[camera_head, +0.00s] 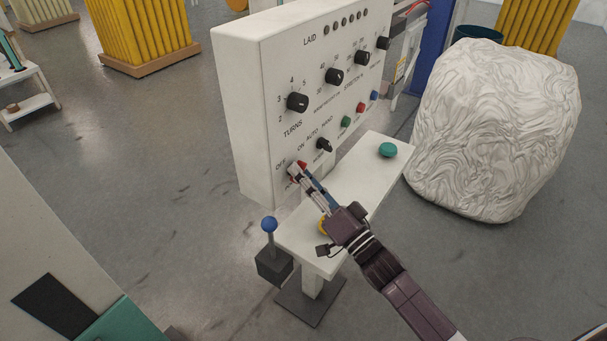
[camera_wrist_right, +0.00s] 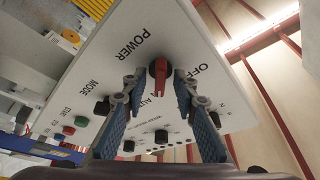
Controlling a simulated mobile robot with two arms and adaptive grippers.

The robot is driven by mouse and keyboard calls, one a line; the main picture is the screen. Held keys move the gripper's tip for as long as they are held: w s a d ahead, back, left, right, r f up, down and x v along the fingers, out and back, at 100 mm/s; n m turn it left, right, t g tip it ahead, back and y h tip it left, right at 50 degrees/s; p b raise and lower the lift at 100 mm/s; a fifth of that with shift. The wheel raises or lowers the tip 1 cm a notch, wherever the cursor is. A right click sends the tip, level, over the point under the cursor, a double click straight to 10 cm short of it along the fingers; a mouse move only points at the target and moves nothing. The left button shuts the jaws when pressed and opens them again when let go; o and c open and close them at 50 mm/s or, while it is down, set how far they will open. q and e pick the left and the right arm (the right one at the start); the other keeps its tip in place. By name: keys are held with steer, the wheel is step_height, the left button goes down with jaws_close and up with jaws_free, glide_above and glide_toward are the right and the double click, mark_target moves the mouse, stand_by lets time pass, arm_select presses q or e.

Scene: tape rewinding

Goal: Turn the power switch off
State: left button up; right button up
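The power switch (camera_wrist_right: 160,72) is a dark round knob with a red handle, on the white panel between the POWER and OFF labels in the wrist view. In the head view its red part (camera_head: 302,163) shows low on the panel's left side, partly hidden by my fingers. My right gripper (camera_wrist_right: 158,88) has a finger on each side of the red handle. The fingers look spread, with narrow gaps to the knob; contact is hard to tell. In the head view the right gripper (camera_head: 301,173) reaches the panel from the lower right. My left gripper is not in view.
A black mode knob (camera_head: 323,145) and green, red and blue buttons lie right of the switch. Below is a white shelf (camera_head: 350,180) with a teal button (camera_head: 387,150) and a partly hidden yellow one. A blue-topped lever (camera_head: 268,225) stands left. A white wrapped bale (camera_head: 495,125) stands right.

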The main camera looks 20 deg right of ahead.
jaws_close()
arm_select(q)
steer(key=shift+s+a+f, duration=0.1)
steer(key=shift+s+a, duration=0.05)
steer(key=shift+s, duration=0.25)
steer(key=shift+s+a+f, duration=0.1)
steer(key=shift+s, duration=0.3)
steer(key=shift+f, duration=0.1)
arm_select(e)
steer(key=shift+f+n, duration=0.1)
steer(key=shift+n, duration=0.2)
arm_select(q)
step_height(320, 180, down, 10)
steer(key=b, duration=1)
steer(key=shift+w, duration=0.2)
arm_select(e)
steer(key=shift+w+d+n+g+y, duration=0.1)
steer(key=shift+n+g+y, duration=1.3)
steer(key=shift+n, duration=2.75)
steer(key=shift+w+d+n+g+y, duration=0.1)
steer(key=shift+n+g+y, duration=1.25)
steer(key=shift+n, duration=2.75)
steer(key=shift+n+g+y, duration=0.85)
steer(key=shift+n+y, duration=1)
steer(key=shift+n, duration=2.3)
